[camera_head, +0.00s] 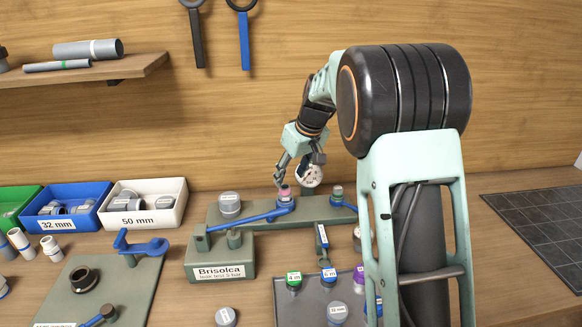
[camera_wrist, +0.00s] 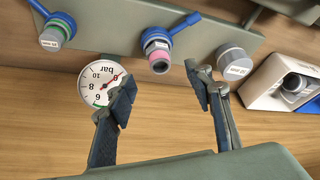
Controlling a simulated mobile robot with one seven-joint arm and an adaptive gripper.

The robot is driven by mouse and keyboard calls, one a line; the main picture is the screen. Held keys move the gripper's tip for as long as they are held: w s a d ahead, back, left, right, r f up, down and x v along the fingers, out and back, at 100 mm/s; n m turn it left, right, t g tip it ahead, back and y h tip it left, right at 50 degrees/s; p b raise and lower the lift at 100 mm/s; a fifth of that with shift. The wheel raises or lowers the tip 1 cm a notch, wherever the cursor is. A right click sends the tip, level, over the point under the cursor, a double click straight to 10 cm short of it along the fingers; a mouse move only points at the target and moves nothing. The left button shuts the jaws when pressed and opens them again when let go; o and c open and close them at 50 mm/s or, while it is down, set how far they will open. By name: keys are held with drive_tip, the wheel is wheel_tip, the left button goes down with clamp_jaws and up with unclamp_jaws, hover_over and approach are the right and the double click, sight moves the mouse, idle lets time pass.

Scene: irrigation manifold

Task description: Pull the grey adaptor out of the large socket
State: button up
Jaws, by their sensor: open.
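My gripper (camera_head: 298,172) is open and empty above the green manifold block, and its spread fingers also show in the wrist view (camera_wrist: 163,88). I cannot tell which grey piece is the adaptor. The fingers touch neither.
A pressure gauge (camera_wrist: 100,86) sits close beside one finger. Blue levers (camera_head: 252,218) cross the block. The Brisolca block (camera_head: 220,270), a grey tray (camera_head: 300,305) with coloured caps and a green board (camera_head: 125,290) with a black ring stand in front. A white bin (camera_head: 143,207) stands left.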

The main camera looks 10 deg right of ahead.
sight(284, 186)
drive_tip(key=x, duration=0.8)
drive_tip(key=shift+w, duration=0.1)
clamp_jaws()
idle(0.4)
drive_tip(key=shift+r+p, duration=0.25)
drive_tip(key=shift+p, duration=0.05)
drive_tip(key=shift+r+p, duration=0.4)
drive_tip(key=shift+r, duration=0.4)
drive_tip(key=shift+r, duration=0.2)
drive_tip(key=shift+r+p, duration=0.55)
drive_tip(key=shift+r, duration=0.2)
